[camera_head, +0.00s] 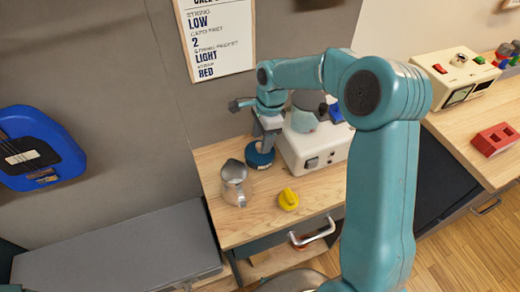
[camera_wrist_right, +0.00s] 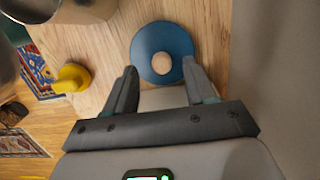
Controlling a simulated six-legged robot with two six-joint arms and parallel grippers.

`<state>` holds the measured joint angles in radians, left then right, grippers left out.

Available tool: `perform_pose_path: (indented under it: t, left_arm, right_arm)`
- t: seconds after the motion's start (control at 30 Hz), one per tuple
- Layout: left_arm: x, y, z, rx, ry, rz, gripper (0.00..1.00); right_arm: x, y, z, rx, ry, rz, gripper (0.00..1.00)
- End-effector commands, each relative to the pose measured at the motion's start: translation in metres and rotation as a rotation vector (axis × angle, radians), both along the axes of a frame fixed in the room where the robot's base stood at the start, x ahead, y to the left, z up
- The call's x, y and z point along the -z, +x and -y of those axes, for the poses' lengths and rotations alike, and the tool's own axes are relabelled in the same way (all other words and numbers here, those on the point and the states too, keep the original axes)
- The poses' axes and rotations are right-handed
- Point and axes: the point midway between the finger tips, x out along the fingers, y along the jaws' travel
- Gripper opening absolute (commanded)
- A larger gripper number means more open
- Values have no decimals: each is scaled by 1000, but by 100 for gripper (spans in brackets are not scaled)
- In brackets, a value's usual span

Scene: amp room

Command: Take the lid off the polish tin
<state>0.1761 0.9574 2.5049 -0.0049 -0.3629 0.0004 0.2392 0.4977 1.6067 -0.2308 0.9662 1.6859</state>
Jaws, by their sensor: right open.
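The polish tin (camera_head: 259,157) is a low, round, dark blue tin on the wooden cabinet top (camera_head: 240,213), close to the wall. Its blue top with a pale round centre shows in the right wrist view (camera_wrist_right: 148,38). My right gripper (camera_head: 265,143) is over the tin, pointing down, and partly hides it in the head view. In the right wrist view its fingers (camera_wrist_right: 160,70) are open and empty, with the near edge of the blue top between or just past the tips. I cannot tell whether they touch it. My left gripper is not in view.
A cream box-shaped device (camera_head: 312,150) stands right of the tin. A metal jug (camera_head: 234,184) and a yellow object (camera_head: 288,199) stand nearer the front. The wall rises behind. A red block (camera_head: 495,139) lies on the right-hand bench.

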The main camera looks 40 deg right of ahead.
Motion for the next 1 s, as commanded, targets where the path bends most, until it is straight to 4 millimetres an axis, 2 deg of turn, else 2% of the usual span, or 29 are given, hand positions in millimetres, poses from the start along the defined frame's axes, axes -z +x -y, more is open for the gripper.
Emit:
perform_pose_path:
  t: [0.13,0.4,0.43,0.5,0.6,1.0]
  left_arm:
    - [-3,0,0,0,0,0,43]
    - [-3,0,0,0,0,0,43]
    - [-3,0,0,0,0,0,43]
    - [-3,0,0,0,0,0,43]
    - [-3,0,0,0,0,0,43]
    - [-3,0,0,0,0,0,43]
  right_arm:
    - [21,1,-3,1,1,-3,55]
    - [25,3,-3,1,0,0,55]
    - [25,3,-3,1,0,0,52]
    - [25,3,-3,0,0,0,29]
    - [25,3,-3,0,0,0,0]
    - [19,3,-3,0,0,2,0]
